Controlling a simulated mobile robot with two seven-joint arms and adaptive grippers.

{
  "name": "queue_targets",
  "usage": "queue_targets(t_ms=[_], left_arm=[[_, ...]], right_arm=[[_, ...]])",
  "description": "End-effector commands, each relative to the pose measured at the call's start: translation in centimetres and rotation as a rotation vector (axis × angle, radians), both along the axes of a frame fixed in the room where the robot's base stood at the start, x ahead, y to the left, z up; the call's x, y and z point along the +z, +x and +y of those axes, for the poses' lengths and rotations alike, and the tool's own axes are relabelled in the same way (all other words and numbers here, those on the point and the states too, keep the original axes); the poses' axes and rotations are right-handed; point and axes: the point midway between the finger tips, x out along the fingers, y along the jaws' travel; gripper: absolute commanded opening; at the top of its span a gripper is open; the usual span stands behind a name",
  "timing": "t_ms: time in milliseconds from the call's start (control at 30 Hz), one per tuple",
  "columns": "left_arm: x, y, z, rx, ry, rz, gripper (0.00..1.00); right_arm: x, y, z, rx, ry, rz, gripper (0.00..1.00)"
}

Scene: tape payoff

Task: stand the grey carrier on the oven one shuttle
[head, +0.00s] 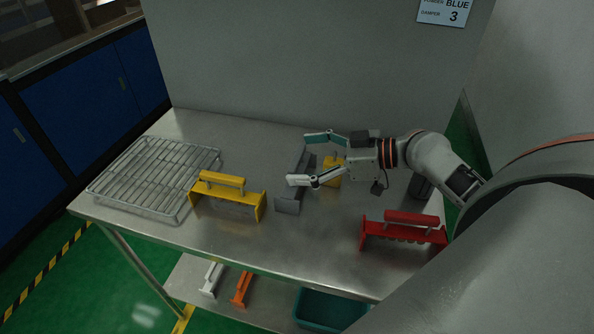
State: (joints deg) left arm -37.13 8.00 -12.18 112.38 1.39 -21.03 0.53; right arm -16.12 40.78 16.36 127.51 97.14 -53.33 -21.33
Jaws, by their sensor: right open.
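The grey carrier (289,202) stands on the steel table near its middle, to the right of a yellow carrier. Part of it is hidden behind my right gripper's fingers. My right gripper (298,159) is open and empty, reaching in from the right. My left gripper is not in view.
A yellow carrier (230,200) stands between rack and grey carrier. A red carrier (404,231) stands front right. A yellow piece (332,172) is partly hidden by the gripper. White (212,278) and orange (241,289) carriers and a teal bin (328,309) are below. A wall closes the back.

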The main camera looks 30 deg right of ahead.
Motion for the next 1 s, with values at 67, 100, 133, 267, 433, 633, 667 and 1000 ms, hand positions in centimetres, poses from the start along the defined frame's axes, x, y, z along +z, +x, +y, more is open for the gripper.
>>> queue_targets(t_ms=[67, 100, 133, 267, 433, 633, 667, 1000], left_arm=[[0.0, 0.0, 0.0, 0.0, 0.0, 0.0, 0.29], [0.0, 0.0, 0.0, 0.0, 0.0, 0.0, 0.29], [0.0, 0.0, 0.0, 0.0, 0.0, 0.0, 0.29], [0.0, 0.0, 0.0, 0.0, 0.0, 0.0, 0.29], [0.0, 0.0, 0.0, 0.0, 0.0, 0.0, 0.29], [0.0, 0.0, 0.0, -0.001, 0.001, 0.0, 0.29], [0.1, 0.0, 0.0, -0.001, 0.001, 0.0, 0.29], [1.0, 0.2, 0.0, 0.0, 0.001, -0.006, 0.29]], right_arm=[[0.0, 0.0, 0.0, 0.0, 0.0, 0.0, 0.92], [0.0, 0.0, 0.0, 0.0, 0.0, 0.0, 0.84], [0.0, 0.0, 0.0, 0.0, 0.0, 0.0, 0.76], [0.0, 0.0, 0.0, 0.0, 0.0, 0.0, 0.44], [0.1, 0.0, 0.0, 0.0, 0.001, -0.001, 0.39], [0.3, 0.0, 0.0, 0.0, 0.0, -0.001, 0.39], [0.4, 0.0, 0.0, 0.001, -0.001, -0.001, 0.39], [4.9, 0.0, -0.1, 0.003, -0.006, -0.006, 0.39]])
